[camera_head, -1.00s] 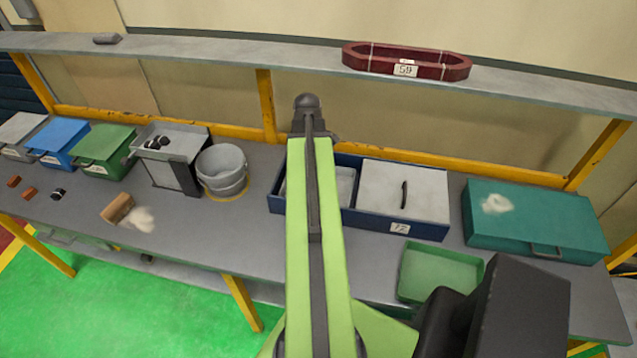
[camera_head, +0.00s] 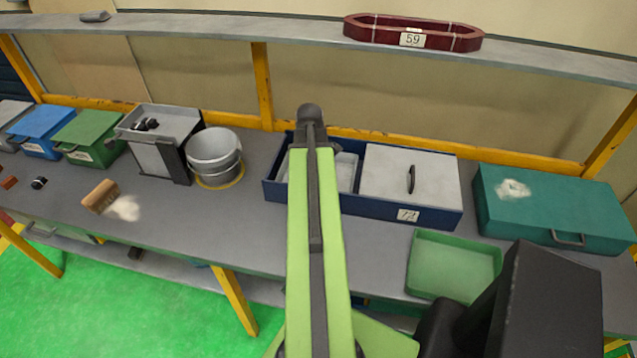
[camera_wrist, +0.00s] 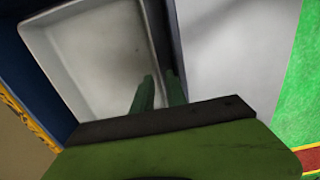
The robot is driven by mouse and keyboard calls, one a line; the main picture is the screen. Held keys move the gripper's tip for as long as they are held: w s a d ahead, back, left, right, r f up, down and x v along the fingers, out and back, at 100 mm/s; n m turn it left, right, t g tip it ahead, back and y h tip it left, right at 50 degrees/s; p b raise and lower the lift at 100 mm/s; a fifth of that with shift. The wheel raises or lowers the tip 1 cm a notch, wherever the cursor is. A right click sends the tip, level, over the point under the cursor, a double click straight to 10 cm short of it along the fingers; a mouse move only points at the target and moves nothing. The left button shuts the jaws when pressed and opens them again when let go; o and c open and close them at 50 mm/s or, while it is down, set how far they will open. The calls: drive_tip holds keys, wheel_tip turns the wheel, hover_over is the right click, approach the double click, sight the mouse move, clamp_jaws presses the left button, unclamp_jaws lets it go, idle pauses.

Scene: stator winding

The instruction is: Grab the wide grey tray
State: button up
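The grey tray (camera_head: 346,172) sits in the left part of a long blue box on the bench. In the head view my arm hides much of it. In the wrist view the tray (camera_wrist: 85,55) is seen from above, pale and empty, with raised walls. My gripper (camera_wrist: 159,76) is over the tray's wall at the right. One dark green finger is on the tray's inner side, the other by the dark gap outside the wall. The fingers stand a little apart. Whether they touch the wall cannot be told.
A grey lid with a black handle (camera_head: 411,180) covers the blue box's right part. A green tray (camera_head: 455,266) lies in front and a teal case (camera_head: 550,210) to the right. A bucket (camera_head: 215,157) stands left. A shelf with a red frame (camera_head: 412,36) runs above.

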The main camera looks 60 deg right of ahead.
wheel_tip(320, 180, down, 5)
drive_tip(key=b, duration=0.5)
drive_tip(key=shift+d+f, duration=0.15)
drive_tip(key=shift+f, duration=0.05)
drive_tip(key=shift+r, duration=0.2)
clamp_jaws()
idle(0.8)
